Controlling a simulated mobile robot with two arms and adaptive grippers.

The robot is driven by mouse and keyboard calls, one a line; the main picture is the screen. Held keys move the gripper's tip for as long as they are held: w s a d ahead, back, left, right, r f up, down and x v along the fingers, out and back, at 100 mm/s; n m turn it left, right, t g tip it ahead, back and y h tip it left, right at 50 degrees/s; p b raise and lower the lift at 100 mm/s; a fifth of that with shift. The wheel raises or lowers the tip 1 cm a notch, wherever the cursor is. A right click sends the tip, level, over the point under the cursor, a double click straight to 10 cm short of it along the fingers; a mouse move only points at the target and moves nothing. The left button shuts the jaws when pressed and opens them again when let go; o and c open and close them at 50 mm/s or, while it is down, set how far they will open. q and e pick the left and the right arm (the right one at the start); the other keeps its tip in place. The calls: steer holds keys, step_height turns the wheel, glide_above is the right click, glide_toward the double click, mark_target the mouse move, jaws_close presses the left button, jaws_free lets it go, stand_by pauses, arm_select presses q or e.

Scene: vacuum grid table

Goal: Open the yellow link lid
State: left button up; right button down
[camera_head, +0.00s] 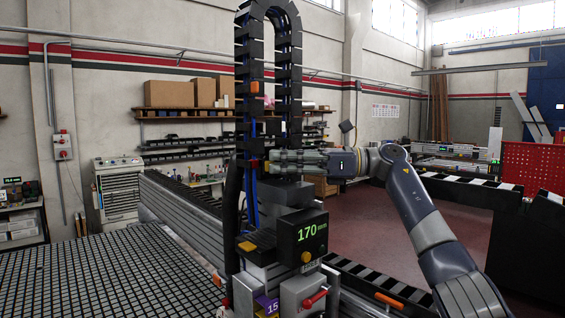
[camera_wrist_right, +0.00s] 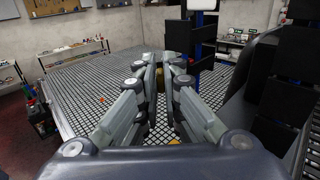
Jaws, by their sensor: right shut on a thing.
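The black cable chain (camera_head: 241,110) stands upright in a tall loop in the middle of the head view. My right gripper (camera_head: 277,162) reaches in from the right, with its fingertips at the chain's right strand. In the wrist view my right gripper (camera_wrist_right: 165,65) has its fingertips close together around a small thing. A dull yellow patch, which looks like the yellow link lid (camera_wrist_right: 159,84), shows between the fingers. Most of it is hidden by the fingers, and I cannot tell how far it is tilted. My left gripper is not in view.
An orange clip (camera_head: 253,87) sits higher on the chain. The gridded table (camera_head: 105,275) spreads out at the left, mostly bare.

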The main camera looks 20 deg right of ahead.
steer(key=c, duration=1.8)
jaws_free()
steer(key=shift+o, duration=0.2)
steer(key=shift+f, duration=0.1)
